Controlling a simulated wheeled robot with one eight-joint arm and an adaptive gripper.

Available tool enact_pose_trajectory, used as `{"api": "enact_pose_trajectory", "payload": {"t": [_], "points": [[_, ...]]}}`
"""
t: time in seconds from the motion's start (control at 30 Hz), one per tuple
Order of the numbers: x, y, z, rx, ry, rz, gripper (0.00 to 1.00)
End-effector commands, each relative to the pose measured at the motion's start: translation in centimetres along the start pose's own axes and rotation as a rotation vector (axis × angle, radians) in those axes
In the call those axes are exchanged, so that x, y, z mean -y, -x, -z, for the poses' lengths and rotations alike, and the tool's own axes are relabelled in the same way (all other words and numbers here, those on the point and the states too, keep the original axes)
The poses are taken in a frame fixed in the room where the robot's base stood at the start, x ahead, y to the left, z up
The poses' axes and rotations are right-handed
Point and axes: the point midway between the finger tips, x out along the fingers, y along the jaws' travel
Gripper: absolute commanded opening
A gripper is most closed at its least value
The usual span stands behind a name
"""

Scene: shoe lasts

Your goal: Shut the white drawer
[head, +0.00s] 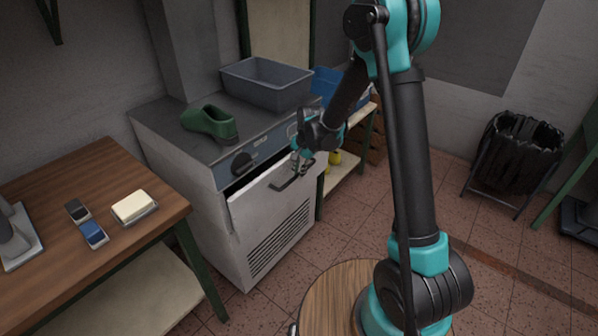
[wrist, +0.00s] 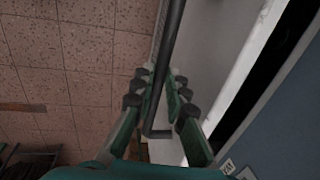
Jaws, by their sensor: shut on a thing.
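The white drawer (head: 262,212) is the pale front with a slotted vent, below the blue-grey panel of the grey cabinet. A dark gap along its top edge shows that it stands partly open. Its dark bar handle (head: 287,183) is near the top of the front. My gripper (head: 300,160) is at the handle. In the wrist view my gripper (wrist: 163,88) has its fingers on both sides of the handle (wrist: 172,48) and is shut on it. The white drawer (wrist: 203,45) and the dark opening lie to the right there.
A green shoe last (head: 210,123) and a grey bin (head: 266,83) stand on the cabinet top. A wooden table (head: 120,175) with a soap-like block (head: 134,206) is at the left. A black waste bag (head: 515,150) hangs at the right. Tiled floor lies before the drawer.

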Motion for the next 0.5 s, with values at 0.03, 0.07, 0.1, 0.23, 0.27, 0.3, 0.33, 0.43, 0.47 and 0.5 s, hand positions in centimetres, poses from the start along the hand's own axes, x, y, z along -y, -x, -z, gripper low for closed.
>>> {"api": "enact_pose_trajectory", "payload": {"t": [0.03,0.07,0.1,0.23,0.27,0.3,0.33,0.43,0.47,0.5], "points": [[0.0,0.0,0.0,0.0,0.0,0.0,0.0],[0.1,0.0,0.0,0.0,0.0,0.0,0.0],[0.2,0.0,0.0,0.0,0.001,0.0,0.0],[1.8,-0.4,0.1,0.0,0.001,0.001,0.0],[2.3,-0.5,0.1,0.0,0.001,0.001,0.0],[3.0,-0.6,0.1,0.0,0.002,0.001,0.0],[3.5,-0.7,0.0,0.0,0.002,0.001,0.0],[4.5,-0.9,0.1,-0.001,0.001,0.001,0.0],[4.5,-0.9,0.1,-0.001,0.0,0.002,0.0],[4.5,-0.9,0.1,-0.001,0.0,0.002,0.0]]}}
